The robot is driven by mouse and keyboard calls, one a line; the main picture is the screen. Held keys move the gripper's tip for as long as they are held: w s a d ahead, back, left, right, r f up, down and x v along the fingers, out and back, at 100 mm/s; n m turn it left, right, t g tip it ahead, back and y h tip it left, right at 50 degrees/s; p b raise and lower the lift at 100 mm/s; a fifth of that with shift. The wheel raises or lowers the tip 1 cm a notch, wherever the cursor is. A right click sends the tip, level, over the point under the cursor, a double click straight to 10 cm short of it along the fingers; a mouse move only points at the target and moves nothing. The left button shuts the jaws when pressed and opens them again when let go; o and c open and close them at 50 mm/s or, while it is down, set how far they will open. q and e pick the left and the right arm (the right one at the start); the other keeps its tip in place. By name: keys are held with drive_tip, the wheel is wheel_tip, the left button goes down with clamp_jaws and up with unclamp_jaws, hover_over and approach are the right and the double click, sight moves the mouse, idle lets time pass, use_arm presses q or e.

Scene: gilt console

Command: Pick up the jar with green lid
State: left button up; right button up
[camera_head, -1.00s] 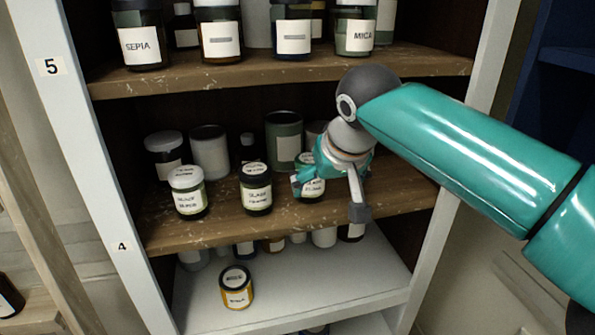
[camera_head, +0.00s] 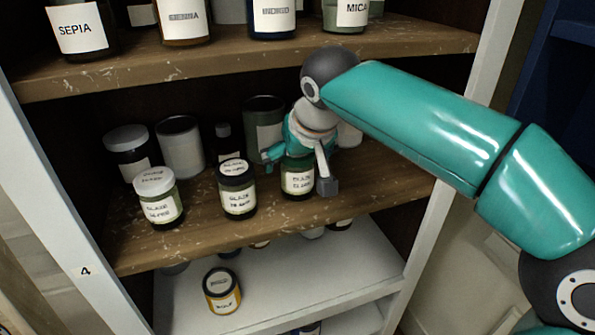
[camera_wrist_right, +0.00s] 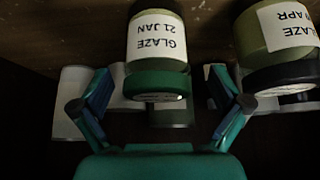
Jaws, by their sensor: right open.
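The jar with the green lid (camera_head: 298,180) stands upright on the wooden middle shelf, the rightmost of the front row. Its lid is mostly hidden by my gripper in the head view. In the right wrist view the jar (camera_wrist_right: 157,40) appears upside down, its dark green lid towards the gripper and its label reading GLAZE 21 JAN. My right gripper (camera_head: 298,172) is open over the jar, one finger to each side in the picture. The wrist view shows its spread fingers (camera_wrist_right: 160,78) with the lid between them and no clear contact. My left gripper is out of view.
A black-lidded jar (camera_head: 236,188) stands close left of the green-lidded one, and a white-lidded jar (camera_head: 158,197) further left. Taller jars (camera_head: 181,147) stand behind. The upper shelf (camera_head: 220,68) overhangs. A yellow jar (camera_head: 222,290) is on the white shelf below.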

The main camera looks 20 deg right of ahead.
drive_tip(key=x, duration=0.4)
drive_tip(key=shift+w+d+f, duration=0.1)
drive_tip(key=shift+d, duration=0.05)
drive_tip(key=c, duration=1.6)
